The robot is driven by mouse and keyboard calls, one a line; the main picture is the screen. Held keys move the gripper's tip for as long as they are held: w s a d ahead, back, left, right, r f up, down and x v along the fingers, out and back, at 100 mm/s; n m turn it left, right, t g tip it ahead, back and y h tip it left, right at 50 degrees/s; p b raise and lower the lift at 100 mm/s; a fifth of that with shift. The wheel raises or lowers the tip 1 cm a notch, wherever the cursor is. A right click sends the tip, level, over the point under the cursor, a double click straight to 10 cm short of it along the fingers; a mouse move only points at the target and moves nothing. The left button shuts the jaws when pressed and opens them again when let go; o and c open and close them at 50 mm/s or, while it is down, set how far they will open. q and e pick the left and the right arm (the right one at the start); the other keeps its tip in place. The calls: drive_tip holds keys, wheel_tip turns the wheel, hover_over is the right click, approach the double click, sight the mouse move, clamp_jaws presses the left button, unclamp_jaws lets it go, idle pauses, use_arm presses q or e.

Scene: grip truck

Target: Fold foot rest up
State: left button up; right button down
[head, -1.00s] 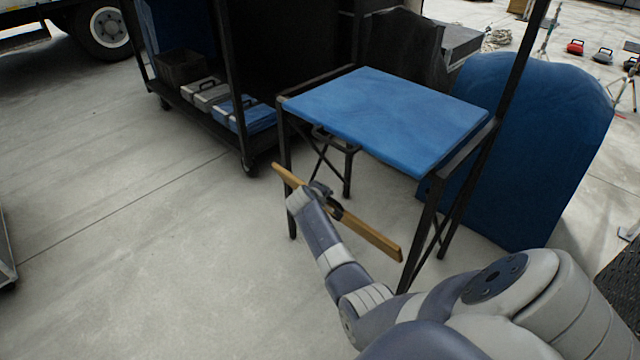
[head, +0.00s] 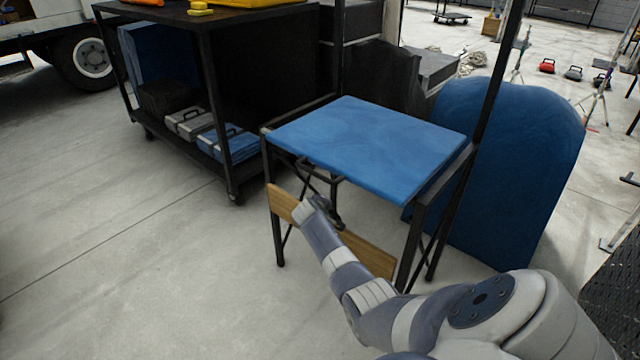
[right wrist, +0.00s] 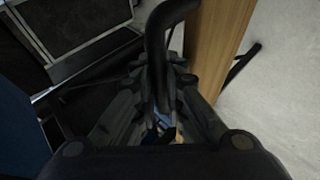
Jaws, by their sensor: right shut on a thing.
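The foot rest is a wooden board (head: 365,254) across the front of a blue-seated black metal chair (head: 370,140), below the seat. In the head view its broad face shows and is tilted. My right gripper (head: 318,204) is at the board's left part. In the right wrist view the gripper (right wrist: 163,92) is shut on a dark curved bar (right wrist: 158,40), close beside the wooden board (right wrist: 222,40). How the bar joins the board is hidden by the fingers. My left gripper is not in view.
A black cart (head: 206,25) with cases on its lower shelf stands behind left. A large blue rounded panel (head: 510,170) stands right of the chair. The concrete floor (head: 110,240) at left is clear. A truck wheel (head: 88,60) is at the far left.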

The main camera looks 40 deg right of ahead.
drive_tip(key=shift+d+r, duration=0.15)
drive_tip(key=shift+d, duration=0.05)
drive_tip(key=c, duration=1.7)
unclamp_jaws()
drive_tip(key=shift+o, duration=0.2)
drive_tip(key=shift+a, duration=0.1)
drive_tip(key=shift+s+a+r, duration=0.1)
drive_tip(key=shift+s+a, duration=0.05)
drive_tip(key=shift+a, duration=0.1)
drive_tip(key=v, duration=1.1)
drive_tip(key=shift+s+r, duration=0.2)
